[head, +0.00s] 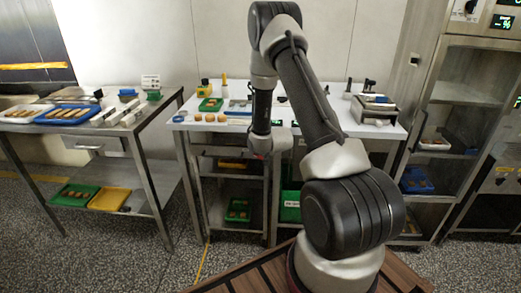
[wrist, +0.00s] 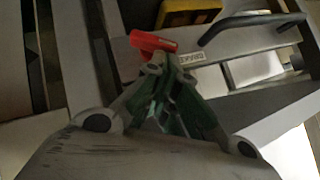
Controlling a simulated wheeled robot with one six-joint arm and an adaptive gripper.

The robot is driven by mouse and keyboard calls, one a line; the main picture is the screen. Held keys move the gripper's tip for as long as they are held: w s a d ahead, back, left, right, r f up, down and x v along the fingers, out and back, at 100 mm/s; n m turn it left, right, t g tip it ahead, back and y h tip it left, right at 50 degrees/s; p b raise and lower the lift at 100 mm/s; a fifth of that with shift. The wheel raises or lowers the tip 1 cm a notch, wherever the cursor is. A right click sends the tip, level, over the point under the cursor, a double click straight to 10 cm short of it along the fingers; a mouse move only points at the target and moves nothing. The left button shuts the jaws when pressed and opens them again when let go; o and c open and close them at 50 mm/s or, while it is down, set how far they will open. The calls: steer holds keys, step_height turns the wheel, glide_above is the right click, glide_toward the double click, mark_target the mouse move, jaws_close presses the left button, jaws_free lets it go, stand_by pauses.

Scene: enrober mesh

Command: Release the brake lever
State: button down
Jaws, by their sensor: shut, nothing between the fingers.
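A red lever handle (wrist: 153,41) shows at the upper middle of the wrist view, beside a small label plate (wrist: 192,59) whose text I cannot read clearly. My gripper (wrist: 163,69) is shut and empty, with its fingertips just below the red handle in the picture. I cannot tell whether the fingertips touch it. In the head view my arm's end hangs down in front of the middle white table (head: 208,127). The gripper's fingers and most of the lever are hidden or too small to make out there.
A dark bent bar (wrist: 250,22) and a yellow object (wrist: 187,12) lie close to the red handle. A steel table (head: 150,115) with trays stands left, and a glass-doored cabinet (head: 458,110) stands right. Speckled floor (head: 140,255) lies open at front left.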

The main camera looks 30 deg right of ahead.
steer(key=shift+w+a+r+n+g+h, duration=0.1)
steer(key=shift+w+a+n+g+h, duration=0.25)
steer(key=shift+a+n+g+h, duration=0.35)
stand_by(0.4)
steer(key=shift+d, duration=0.15)
steer(key=shift+w, duration=0.1)
steer(key=shift+w+a+f, duration=0.2)
steer(key=shift+w+a, duration=0.05)
steer(key=shift+a, duration=0.25)
stand_by(0.4)
steer(key=shift+s+d+f, duration=0.2)
steer(key=shift+s+d, duration=0.3)
steer(key=shift+d, duration=0.15)
